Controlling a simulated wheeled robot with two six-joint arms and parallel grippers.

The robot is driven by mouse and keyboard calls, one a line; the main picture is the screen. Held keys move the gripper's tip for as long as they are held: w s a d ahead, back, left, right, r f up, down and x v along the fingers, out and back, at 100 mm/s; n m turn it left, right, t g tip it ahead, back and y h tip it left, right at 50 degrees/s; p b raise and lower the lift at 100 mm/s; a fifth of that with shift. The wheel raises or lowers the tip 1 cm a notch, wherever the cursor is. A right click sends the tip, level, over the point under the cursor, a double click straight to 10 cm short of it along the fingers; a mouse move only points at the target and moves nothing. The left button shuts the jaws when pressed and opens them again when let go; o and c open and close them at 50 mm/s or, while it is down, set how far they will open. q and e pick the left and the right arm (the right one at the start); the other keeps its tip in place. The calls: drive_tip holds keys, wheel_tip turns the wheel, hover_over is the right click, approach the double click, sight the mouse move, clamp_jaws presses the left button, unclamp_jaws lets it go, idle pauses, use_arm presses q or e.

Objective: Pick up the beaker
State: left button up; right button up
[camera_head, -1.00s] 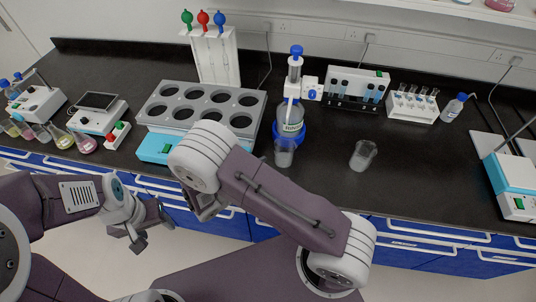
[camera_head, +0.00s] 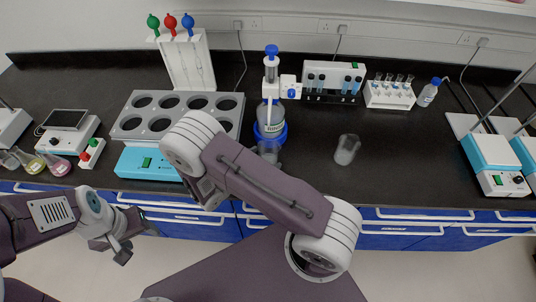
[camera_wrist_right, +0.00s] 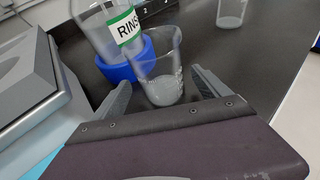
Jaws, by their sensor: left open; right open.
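A clear glass beaker (camera_head: 268,152) stands on the dark bench just in front of the RINSE bottle (camera_head: 270,116) in its blue holder. In the right wrist view this beaker (camera_wrist_right: 160,72) shows between and slightly beyond the two open fingers of my right gripper (camera_wrist_right: 162,92); I cannot tell if a finger touches it. A second beaker (camera_head: 347,150) stands apart to the right and also shows at the top of the wrist view (camera_wrist_right: 232,12). In the head view my right arm hides most of its gripper. My left gripper (camera_head: 122,250) is open and empty, low in front of the bench.
A grey rack with round holes (camera_head: 150,125) on a blue-fronted base (camera_head: 140,163) stands left of the beaker. Tube racks (camera_head: 390,96) and a small bottle (camera_head: 428,92) stand at the back right. Hotplate devices (camera_head: 495,160) are at the far right.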

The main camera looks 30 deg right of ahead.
sight(275, 146)
drive_tip(key=x, duration=0.2)
drive_tip(key=shift+d, duration=0.35)
drive_tip(key=shift+w+d+f, duration=0.15)
drive_tip(key=c, duration=1.7)
drive_tip(key=shift+r, duration=0.55)
wheel_tip(275, 146, up, 3)
drive_tip(key=shift+f, duration=0.1)
drive_tip(key=s+d+r+p, duration=0.5)
drive_tip(key=s+r+p, duration=0.2)
drive_tip(key=s+p, duration=0.2)
drive_tip(key=shift+s, duration=0.75)
